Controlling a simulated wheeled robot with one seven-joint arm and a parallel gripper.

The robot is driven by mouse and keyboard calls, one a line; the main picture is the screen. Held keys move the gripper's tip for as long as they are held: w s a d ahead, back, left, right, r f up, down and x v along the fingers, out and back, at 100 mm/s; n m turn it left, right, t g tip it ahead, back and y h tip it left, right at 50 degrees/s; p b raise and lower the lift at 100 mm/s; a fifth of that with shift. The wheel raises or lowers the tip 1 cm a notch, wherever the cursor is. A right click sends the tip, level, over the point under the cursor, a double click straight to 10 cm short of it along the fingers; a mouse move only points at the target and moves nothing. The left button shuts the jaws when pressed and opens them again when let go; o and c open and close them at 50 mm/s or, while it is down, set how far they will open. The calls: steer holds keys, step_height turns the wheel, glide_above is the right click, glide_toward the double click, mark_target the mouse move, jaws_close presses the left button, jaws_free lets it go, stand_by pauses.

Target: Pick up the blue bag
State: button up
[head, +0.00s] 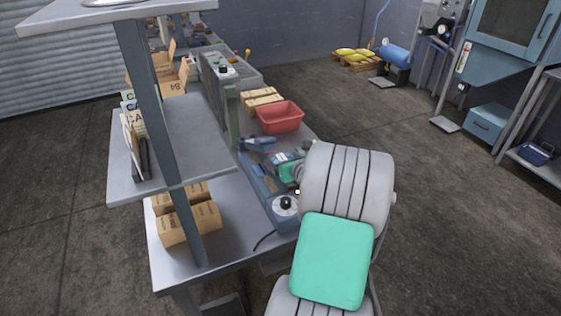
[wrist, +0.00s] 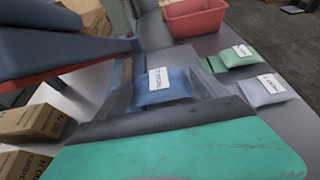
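The blue bag (wrist: 165,90) with a white label lies on the grey bench surface, in the middle of the wrist view. My gripper (wrist: 163,76) is open, with one grey finger on each side of the bag. I cannot tell whether the fingers touch it. A green bag (wrist: 233,58) and a pale grey-white bag (wrist: 265,90), both labelled, lie to the right of it. In the head view my arm hides the gripper, and I cannot clearly make out the blue bag there.
A red bin (head: 280,117) stands behind the bags and also shows in the wrist view (wrist: 195,17). Cardboard boxes (head: 188,220) sit on the bench at left, under a grey shelf (head: 190,150). A blue machine part with a red edge (wrist: 50,50) is close at left.

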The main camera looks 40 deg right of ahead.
steer(key=c, duration=1.4)
steer(key=shift+c, duration=0.2)
steer(key=shift+r, duration=0.15)
